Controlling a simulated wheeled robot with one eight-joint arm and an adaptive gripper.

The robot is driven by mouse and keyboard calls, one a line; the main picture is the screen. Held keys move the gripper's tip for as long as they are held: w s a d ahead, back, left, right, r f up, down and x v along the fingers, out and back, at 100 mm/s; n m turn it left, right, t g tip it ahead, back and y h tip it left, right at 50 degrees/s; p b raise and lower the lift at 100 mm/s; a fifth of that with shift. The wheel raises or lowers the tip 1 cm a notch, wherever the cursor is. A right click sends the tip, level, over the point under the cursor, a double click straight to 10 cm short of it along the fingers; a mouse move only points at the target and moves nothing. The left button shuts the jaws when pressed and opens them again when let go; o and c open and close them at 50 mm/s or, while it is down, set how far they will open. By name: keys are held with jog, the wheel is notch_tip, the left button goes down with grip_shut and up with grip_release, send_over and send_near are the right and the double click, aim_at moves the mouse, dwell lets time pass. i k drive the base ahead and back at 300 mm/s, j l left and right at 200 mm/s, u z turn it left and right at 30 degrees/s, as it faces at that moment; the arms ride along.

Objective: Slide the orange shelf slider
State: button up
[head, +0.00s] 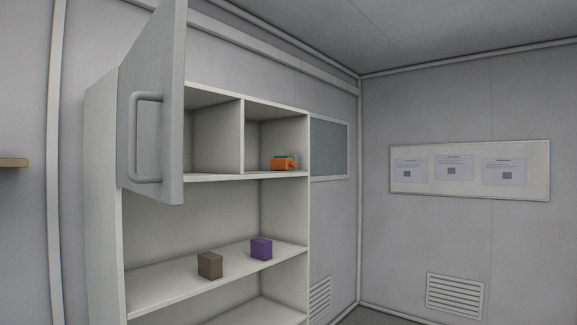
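The orange shelf slider (282,164) is a small orange block-like piece with a rounded right end and a dark part on top. It sits in the upper right compartment of the white shelf unit (308,215), near that compartment's right wall. My gripper is not in the head view, so its place relative to the slider cannot be seen.
A grey cabinet door (165,95) with a bar handle (134,140) stands open at the upper left. A brown block (210,265) and a purple block (261,249) stand on the middle shelf. The space before the orange slider looks clear.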

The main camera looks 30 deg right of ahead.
aim_at(275, 163)
jog(key=i+l, duration=1.15)
jog(key=l, duration=0.15)
